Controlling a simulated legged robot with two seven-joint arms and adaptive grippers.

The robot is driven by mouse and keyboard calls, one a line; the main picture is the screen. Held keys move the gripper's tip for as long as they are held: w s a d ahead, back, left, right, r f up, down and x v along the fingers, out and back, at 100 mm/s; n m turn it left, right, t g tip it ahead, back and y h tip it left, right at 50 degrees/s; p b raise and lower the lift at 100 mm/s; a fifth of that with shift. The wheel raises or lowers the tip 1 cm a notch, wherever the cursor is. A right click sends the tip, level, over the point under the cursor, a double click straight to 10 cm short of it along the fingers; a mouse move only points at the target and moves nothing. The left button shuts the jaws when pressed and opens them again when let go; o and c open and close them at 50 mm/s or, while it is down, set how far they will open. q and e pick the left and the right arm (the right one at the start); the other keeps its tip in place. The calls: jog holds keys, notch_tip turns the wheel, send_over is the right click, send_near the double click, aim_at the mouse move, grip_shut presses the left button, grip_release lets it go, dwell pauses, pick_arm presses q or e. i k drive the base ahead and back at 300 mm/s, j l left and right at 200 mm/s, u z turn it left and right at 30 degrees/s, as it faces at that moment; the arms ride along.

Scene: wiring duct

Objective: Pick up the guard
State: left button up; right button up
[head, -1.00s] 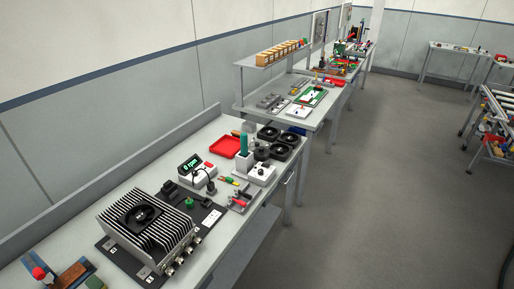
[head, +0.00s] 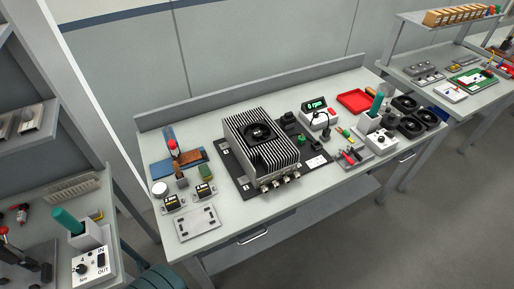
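I cannot tell for sure which thing is the guard. A finned metal unit (head: 279,165) stands on a black base plate (head: 233,171) in the middle of the bench. A round black fan (head: 257,132) sits on its top; a separate guard over it cannot be made out. Several square black fans (head: 425,117) lie at the bench's right end. A flat grey plate with dark slots (head: 198,223) lies at the front left. Neither of my grippers shows in the head view.
The grey bench (head: 330,178) has bare room along its front edge. A red tray (head: 354,101), a display box (head: 315,106) and a white box with a teal-handled tool (head: 381,140) stand right. Another bench (head: 130,200) is at left, a shelved bench (head: 485,98) at right.

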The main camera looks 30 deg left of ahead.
aim_at(388, 110)
jog(key=i+l+u, duration=0.1)
jog(key=u, duration=0.3)
jog(key=i+l+u, duration=0.1)
jog(key=u, duration=0.3)
jog(key=i+l+u, duration=0.1)
jog(key=u, duration=0.3)
jog(key=l+u, duration=0.4)
jog(key=i+j, duration=0.05)
jog(key=j, duration=0.05)
